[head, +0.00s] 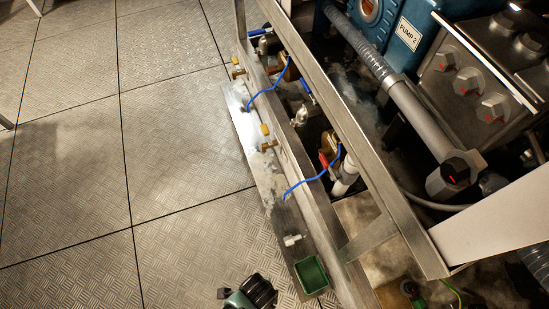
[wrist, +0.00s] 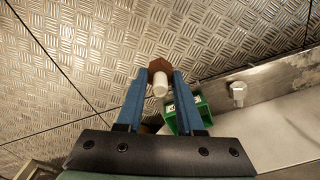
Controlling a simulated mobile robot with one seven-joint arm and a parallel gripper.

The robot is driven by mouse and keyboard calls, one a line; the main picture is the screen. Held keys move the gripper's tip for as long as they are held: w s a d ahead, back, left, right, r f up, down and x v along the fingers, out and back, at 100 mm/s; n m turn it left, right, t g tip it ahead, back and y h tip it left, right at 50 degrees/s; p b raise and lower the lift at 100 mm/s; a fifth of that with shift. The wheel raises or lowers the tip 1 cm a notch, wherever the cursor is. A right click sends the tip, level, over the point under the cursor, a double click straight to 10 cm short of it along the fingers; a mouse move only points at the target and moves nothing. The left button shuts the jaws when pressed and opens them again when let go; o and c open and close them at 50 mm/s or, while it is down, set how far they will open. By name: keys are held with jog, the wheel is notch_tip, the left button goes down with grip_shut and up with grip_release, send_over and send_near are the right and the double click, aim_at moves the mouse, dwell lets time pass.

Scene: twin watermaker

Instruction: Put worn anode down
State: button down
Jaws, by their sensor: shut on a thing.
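My gripper (wrist: 161,76) has two blue fingers, shut on the worn anode (wrist: 159,88), a short whitish rod with a brown hexagonal head. In the wrist view the anode is in front of the floor, with the green tray (wrist: 184,112) just right of it and partly behind the right finger. The tray holds something pale, too small to tell. In the head view the green tray (head: 312,275) sits on the metal ledge. My dark gripper body (head: 250,293) shows at the bottom edge, left of the tray; the held anode cannot be made out there.
A small pale fitting with a rod (head: 293,240) lies on the ledge just behind the tray; it also shows in the wrist view (wrist: 237,92). A metal frame rail (head: 345,125) and pipework with blue cables (head: 315,178) stand to the right.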

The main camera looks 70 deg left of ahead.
jog(key=w+b, duration=0.2)
jog(key=w, duration=0.3)
jog(key=w+f+b, duration=0.1)
jog(key=w+b, duration=0.2)
jog(key=w, duration=0.2)
jog(key=w+f+b, duration=0.1)
jog(key=w+b, duration=0.1)
jog(key=w, duration=0.3)
jog(key=shift+w+a+f+b, duration=0.15)
jog(key=shift+w+f+b, duration=0.1)
jog(key=shift+b, duration=0.05)
notch_tip(320, 180, down, 4)
jog(key=b, duration=0.3)
jog(key=shift+f+b, duration=0.25)
jog(key=shift+b, duration=0.05)
jog(key=shift+w+f+b, duration=0.15)
jog(key=shift+b, duration=0.2)
